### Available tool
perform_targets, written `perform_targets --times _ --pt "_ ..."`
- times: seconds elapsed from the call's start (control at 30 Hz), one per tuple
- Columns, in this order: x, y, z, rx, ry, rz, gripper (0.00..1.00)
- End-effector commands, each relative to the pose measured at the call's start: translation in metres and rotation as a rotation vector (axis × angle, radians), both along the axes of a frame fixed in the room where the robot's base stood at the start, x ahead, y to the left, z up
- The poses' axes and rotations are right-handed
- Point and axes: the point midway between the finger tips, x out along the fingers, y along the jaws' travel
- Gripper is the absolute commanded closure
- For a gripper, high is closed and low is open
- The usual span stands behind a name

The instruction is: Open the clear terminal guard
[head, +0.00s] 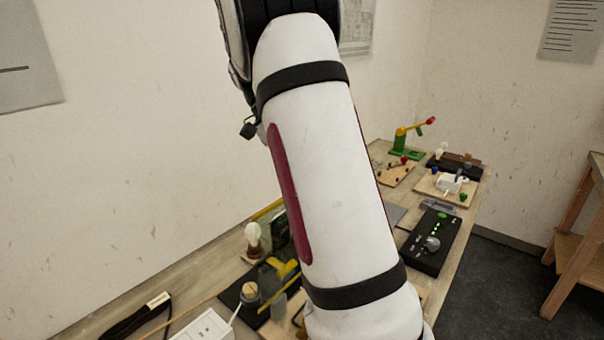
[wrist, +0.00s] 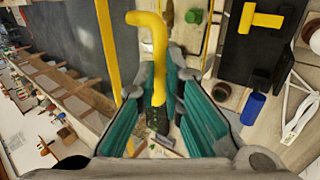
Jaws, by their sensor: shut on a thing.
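In the wrist view my gripper (wrist: 168,80) has its two teal-padded fingers closed in around a bent yellow handle (wrist: 157,58). The handle's upper end hooks to the left, and its lower part runs down between the fingers. A small dark ribbed piece (wrist: 157,119) shows at the handle's lower end. I cannot clearly make out the clear terminal guard or its hinge, nor tell whether it is open. In the head view my own arm covers the middle of the bench, and my gripper is hidden.
Long yellow bars (wrist: 108,45) stand near the fingers. A blue cylinder (wrist: 252,108), a green knob (wrist: 193,16) and a yellow T-shaped piece (wrist: 262,17) lie to the right. The bench also holds a bulb (head: 253,232), a white socket strip (head: 205,328) and a black panel (head: 433,240).

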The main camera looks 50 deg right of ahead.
Motion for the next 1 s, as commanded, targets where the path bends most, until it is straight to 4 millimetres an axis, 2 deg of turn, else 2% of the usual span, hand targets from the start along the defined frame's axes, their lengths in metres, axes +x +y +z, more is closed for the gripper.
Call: perform_targets --times 0.03,0.27,0.3,0.37,0.47,0.53,1.0 --pt "0.0041 0.0044 -0.0221 0.023 0.01 0.004 1.0" --pt "0.0038 0.0042 -0.0222 0.023 0.01 0.003 1.0" --pt "0.0038 0.0041 -0.0222 0.023 0.01 0.003 0.84" --pt "0.0041 0.0039 -0.0223 0.022 0.009 0.003 0.71" --pt "0.0039 0.0038 -0.0221 0.023 0.009 0.002 0.63" --pt "0.0035 0.0038 -0.0214 0.023 0.009 0.002 0.69" --pt "0.0026 0.0018 -0.0151 0.015 0.006 0.0 0.69"
